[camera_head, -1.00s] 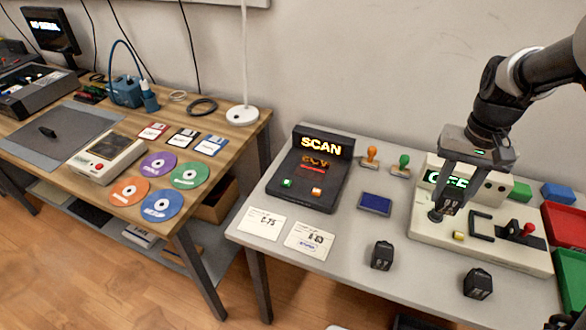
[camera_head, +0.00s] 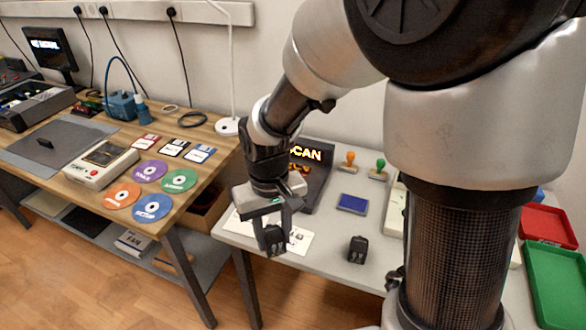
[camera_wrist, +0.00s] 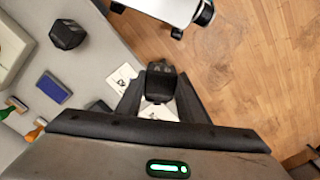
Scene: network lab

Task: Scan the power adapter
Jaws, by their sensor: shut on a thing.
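My gripper (camera_head: 271,228) is shut on a black power adapter (camera_head: 273,241), held above the white cards near the table's front left corner. The held adapter (camera_wrist: 161,84) also shows between the fingers in the wrist view. The scanner (camera_head: 318,188), a dark box with a lit orange sign, stands just behind my gripper; my arm covers its left part. A second black adapter (camera_head: 357,249) stands on the table to the right. It shows at the upper left in the wrist view (camera_wrist: 68,33).
A blue ink pad (camera_head: 353,204) and two stamps, orange (camera_head: 348,161) and green (camera_head: 379,170), are right of the scanner. My arm hides most of the cream device (camera_head: 394,212). Red (camera_head: 548,225) and green (camera_head: 557,285) trays are far right. A floor gap separates the wooden desk at left.

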